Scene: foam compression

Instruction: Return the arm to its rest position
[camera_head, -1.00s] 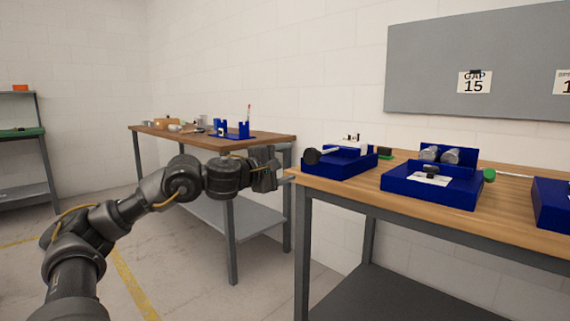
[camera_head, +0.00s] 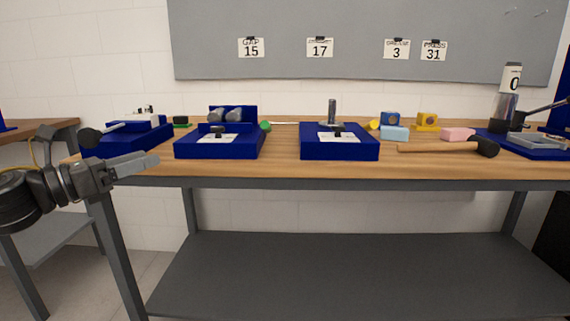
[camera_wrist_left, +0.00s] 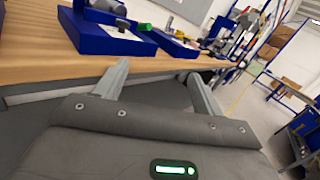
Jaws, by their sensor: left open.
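My left gripper (camera_head: 138,168) is at the left of the head view, in front of the workbench's left front corner. Its two grey fingers point right and are apart, with nothing between them. In the left wrist view the fingers (camera_wrist_left: 155,88) also stand apart and empty, just in front of the bench edge. My right arm and gripper do not show in either view.
The workbench (camera_head: 280,167) holds several blue fixtures, one in the middle (camera_head: 338,152), a hammer (camera_head: 440,148), foam blocks (camera_head: 394,133) and a press (camera_head: 505,110) at right. A dark lower shelf (camera_head: 360,275) is bare. Another table (camera_head: 40,135) stands at left.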

